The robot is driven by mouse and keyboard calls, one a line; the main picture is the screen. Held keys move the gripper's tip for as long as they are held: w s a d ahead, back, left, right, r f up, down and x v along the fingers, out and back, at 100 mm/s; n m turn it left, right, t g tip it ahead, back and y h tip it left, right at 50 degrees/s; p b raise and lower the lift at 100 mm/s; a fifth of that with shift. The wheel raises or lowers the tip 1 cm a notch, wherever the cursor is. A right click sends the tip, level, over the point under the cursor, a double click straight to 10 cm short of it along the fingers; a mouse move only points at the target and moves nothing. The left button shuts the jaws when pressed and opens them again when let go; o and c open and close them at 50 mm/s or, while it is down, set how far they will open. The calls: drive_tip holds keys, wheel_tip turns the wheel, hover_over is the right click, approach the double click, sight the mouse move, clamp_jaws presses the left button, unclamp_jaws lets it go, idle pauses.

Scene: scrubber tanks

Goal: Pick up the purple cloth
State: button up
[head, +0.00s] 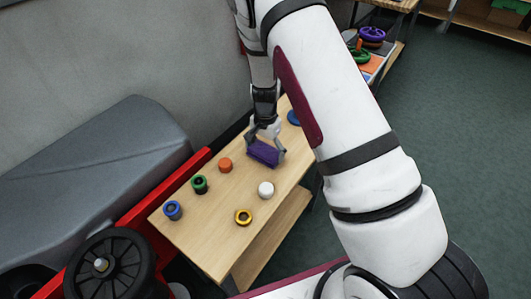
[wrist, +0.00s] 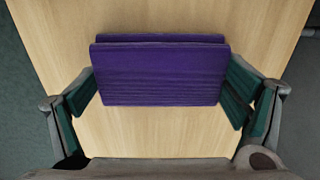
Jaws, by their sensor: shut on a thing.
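The purple cloth (head: 263,153) is a folded, flat rectangular pad over the wooden bench in the head view. In the wrist view the purple cloth (wrist: 160,75) spans the space between the two fingers. My gripper (head: 266,147) is shut on it, with one finger at its left end and one at its right end. In the wrist view my gripper (wrist: 160,88) shows both fingers against the cloth's ends. I cannot tell whether the cloth touches the bench or is just above it.
A grey machine (head: 90,190) borders the left.

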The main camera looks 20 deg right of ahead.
sight(266, 151)
drive_tip(key=shift+r, duration=0.85)
drive_tip(key=shift+s+r, duration=0.2)
drive_tip(key=shift+r, duration=0.35)
drive_tip(key=shift+s+r, duration=0.15)
drive_tip(key=shift+r, duration=0.35)
drive_tip(key=s+d+r, duration=0.1)
drive_tip(key=s+d, duration=0.2)
drive_tip(key=s, duration=1.2)
drive_tip(key=shift+r, duration=0.1)
drive_tip(key=o, duration=0.4)
drive_tip(key=c, duration=0.4)
drive_tip(key=shift+s, duration=0.1)
